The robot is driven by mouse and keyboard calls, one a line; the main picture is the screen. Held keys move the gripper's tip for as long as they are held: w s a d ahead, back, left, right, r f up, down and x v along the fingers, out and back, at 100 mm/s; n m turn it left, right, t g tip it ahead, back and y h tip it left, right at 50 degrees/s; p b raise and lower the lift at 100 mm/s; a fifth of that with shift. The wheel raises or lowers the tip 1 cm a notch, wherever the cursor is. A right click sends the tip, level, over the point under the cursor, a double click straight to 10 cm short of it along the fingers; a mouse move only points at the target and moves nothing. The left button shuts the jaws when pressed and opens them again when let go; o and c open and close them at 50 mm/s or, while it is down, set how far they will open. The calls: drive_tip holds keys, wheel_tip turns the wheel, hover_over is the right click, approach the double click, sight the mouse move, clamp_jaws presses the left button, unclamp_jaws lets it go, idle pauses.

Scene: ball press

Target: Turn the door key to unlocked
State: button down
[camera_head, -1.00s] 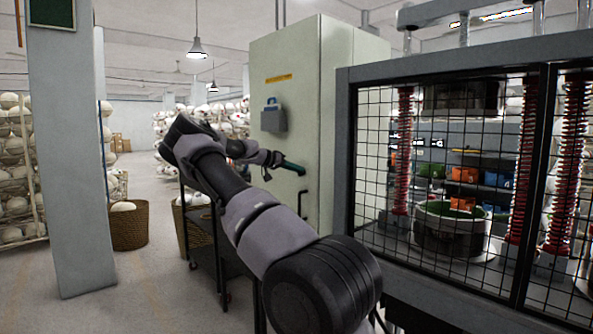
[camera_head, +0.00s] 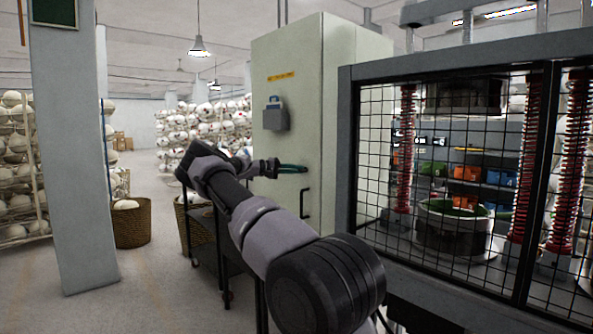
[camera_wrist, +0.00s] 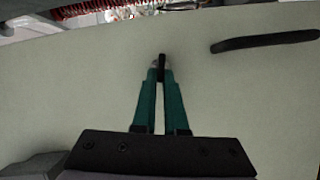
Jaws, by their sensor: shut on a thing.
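The door key (camera_wrist: 161,68) is a small narrow dark piece on the pale green cabinet door. In the wrist view it stands upright, roughly crosswise to the long dark door handle (camera_wrist: 265,40). My gripper (camera_wrist: 160,70) has green fingers that converge with their tips on the key. In the head view my gripper (camera_head: 303,169) reaches the front of the cabinet (camera_head: 290,60), just above the handle (camera_head: 303,203). The key is too small and covered to make out there. The lock's markings do not show.
A caged press (camera_head: 345,150) stands close on the right. A dark cart (camera_head: 215,250) is behind my arm.

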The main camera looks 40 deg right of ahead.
drive_tip(key=shift+w+f+n+h, duration=0.15)
drive_tip(key=shift+n+h, duration=0.35)
drive_tip(key=shift+n, duration=0.6)
drive_tip(key=shift+f, duration=0.1)
drive_tip(key=c, duration=1)
unclamp_jaws()
drive_tip(key=shift+o, duration=0.2)
drive_tip(key=v, duration=1.1)
drive_tip(key=shift+d, duration=0.1)
